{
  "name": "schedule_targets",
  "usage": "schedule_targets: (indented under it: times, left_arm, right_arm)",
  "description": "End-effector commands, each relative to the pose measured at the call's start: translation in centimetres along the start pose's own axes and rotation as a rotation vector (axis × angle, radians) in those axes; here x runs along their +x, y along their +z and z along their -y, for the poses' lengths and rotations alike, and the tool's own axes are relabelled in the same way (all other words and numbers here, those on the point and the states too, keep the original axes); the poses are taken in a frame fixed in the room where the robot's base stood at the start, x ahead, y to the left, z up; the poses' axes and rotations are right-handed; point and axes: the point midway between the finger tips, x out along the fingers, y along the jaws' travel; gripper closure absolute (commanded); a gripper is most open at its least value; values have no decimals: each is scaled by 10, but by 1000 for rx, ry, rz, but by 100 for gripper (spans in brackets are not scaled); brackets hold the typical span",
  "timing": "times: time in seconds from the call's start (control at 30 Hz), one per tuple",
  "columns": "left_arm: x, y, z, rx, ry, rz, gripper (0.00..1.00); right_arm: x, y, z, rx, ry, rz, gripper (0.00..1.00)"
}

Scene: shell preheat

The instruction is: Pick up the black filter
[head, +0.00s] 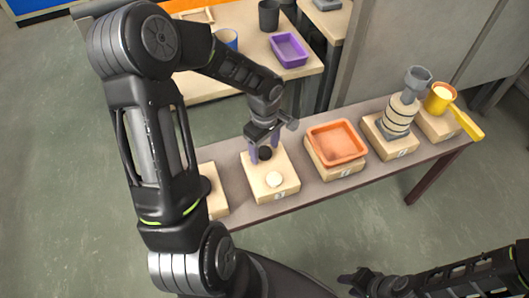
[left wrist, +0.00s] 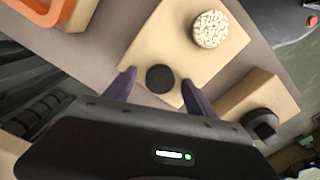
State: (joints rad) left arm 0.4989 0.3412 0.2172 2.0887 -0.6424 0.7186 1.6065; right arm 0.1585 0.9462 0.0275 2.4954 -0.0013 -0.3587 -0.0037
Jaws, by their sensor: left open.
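The black filter (head: 265,153) is a small dark disc on a wooden block (head: 285,189). It also shows in the left wrist view (left wrist: 160,78), lying near the block's edge. My left gripper (head: 264,156) is open, with its two purple fingers on either side of the filter. In the left wrist view the fingertips (left wrist: 158,80) stand apart from the disc, with a gap on each side. A pale round textured piece (left wrist: 209,29) lies on the same block, and it shows in the head view (head: 274,180). My right gripper (head: 362,282) is at the lower edge, far from the filter.
An orange tray (head: 337,143) sits on a block to the right. Beyond it are a stacked ringed device (head: 400,112) and a yellow-handled cup (head: 440,98). Another block (head: 214,190) is on the left. A back table holds a purple tray (head: 289,50).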

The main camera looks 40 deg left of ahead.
Motion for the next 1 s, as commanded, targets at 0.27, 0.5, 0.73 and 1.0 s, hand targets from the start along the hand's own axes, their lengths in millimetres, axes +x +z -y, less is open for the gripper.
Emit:
schedule_targets:
  times: [0.27,0.5,0.73,1.0]
  left_arm:
    - [0,0,0,0,0,0,35]
    - [-1,0,0,0,0,-1,35]
    - [-1,0,0,0,0,-1,51]
    - [-1,0,0,0,0,-1,73]
  right_arm:
    - [0,0,0,0,0,0,64]
    - [0,0,0,0,0,0,64]
    - [0,0,0,0,0,0,64]
    - [0,0,0,0,0,0,64]
